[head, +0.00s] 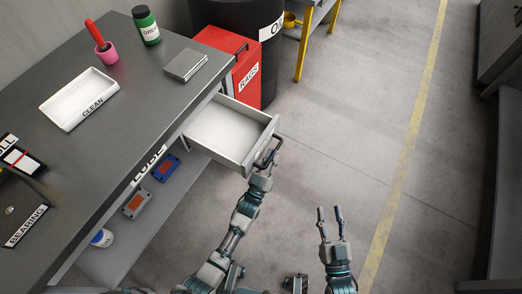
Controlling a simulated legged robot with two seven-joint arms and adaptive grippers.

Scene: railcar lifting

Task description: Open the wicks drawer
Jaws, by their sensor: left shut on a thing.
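The drawer (222,134) sticks out from under the grey workbench (140,88) and stands open. Its white inside looks empty, and no label on it is readable. My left gripper (270,151) is at the drawer's front and shut on its handle, which it partly hides. My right gripper (329,213) is open and empty, over the floor to the right of the drawer, with its two fingers apart.
A white CLEAN tray (61,117), a green bottle (146,25), a pink cup (105,54) and a grey box (186,64) stand on the bench. A red RAGS bin (241,72) stands behind the drawer. The floor (340,130) to the right is clear.

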